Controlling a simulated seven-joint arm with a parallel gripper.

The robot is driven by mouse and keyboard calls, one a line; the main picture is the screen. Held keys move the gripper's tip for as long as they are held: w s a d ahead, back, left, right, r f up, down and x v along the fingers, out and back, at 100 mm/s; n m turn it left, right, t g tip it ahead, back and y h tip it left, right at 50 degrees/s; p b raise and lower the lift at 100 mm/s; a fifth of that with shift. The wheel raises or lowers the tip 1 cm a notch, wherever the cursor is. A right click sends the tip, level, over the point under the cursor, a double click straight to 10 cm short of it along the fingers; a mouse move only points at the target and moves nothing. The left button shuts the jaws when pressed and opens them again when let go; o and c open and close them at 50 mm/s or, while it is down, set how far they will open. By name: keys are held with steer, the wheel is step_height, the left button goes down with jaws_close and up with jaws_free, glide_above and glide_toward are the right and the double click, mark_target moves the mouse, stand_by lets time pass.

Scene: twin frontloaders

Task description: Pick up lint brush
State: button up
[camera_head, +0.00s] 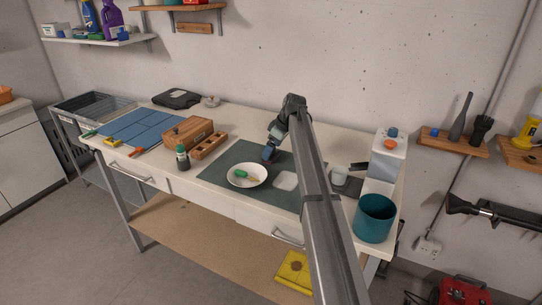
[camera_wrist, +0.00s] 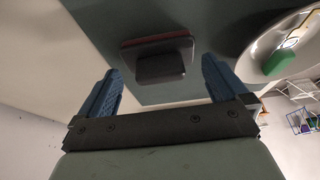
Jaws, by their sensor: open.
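A flat dark block with a reddish edge and a smaller black pad (camera_wrist: 162,68) shows ahead of my fingers in the wrist view. It looks like the lint brush (camera_wrist: 157,43), but I cannot be sure. It lies on the dark green mat (camera_head: 238,155). My gripper (camera_head: 268,157) is low over the back of this mat, just behind the white plate (camera_head: 234,183). In the wrist view my gripper (camera_wrist: 161,72) has its two blue fingers wide apart with nothing held. The block sits beyond the gap between them. In the head view I cannot make the block out near my gripper.
A mug (camera_head: 340,176) and teal bin (camera_head: 374,217) stand right.

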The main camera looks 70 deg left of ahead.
steer(key=shift+x, duration=1.15)
steer(key=c, duration=0.8)
steer(key=shift+o, duration=0.2)
step_height(320, 180, up, 10)
steer(key=shift+r, duration=0.1)
